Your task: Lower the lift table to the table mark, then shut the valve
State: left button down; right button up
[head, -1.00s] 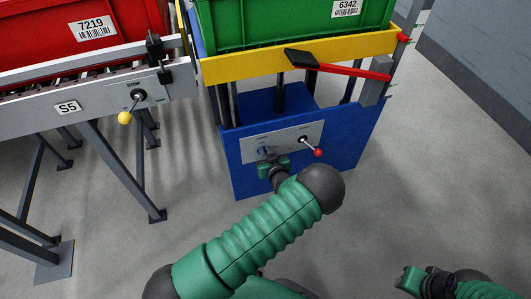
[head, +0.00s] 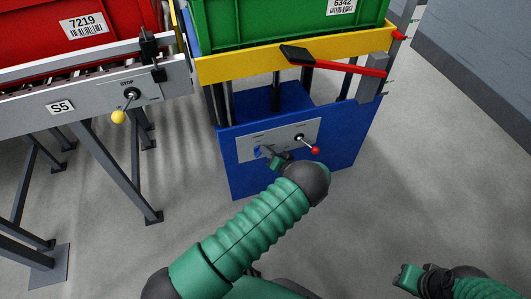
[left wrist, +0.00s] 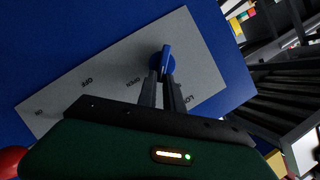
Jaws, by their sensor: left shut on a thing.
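The lift table has a yellow platform (head: 232,68) above a blue base (head: 345,148), with a gap and dark posts between. A grey panel (head: 310,131) on the base carries a lever with a red ball (head: 315,150) and a blue valve knob (head: 257,152). In the left wrist view my left gripper (left wrist: 164,80) is shut on the blue knob (left wrist: 167,55), between labels reading OPEN and partly LO. In the head view this gripper (head: 271,154) is partly hidden by its wrist. My right gripper (head: 402,277) is low at right, away from the table; its jaws are unclear.
A green crate (head: 270,28) labelled 6342 sits on the platform. A black-headed red bar (head: 350,67) runs along its front. At left, a conveyor (head: 25,122) marked S5 bears a red crate (head: 40,40) and a yellow-ball STOP lever (head: 118,117). Floor is clear at right.

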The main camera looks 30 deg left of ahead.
pick_arm(q)
jog(key=shift+w+d+f+m+g+y+b, duration=0.15)
jog(key=shift+f+m+y+b, duration=0.2)
jog(key=shift+m+b, duration=0.5)
jog(key=shift+w+d+f+m+g+y+b, duration=0.1)
jog(key=shift+w+d+f+m+y+b, duration=0.15)
jog(key=shift+m+y+b, duration=0.4)
jog(key=shift+w+d+f+m+g+y+b, duration=0.1)
jog(key=shift+f+m+g+y+b, duration=0.2)
jog(key=shift+m+b, duration=0.7)
jog(key=shift+t, duration=0.25)
jog(key=c, duration=1.5)
grip_release()
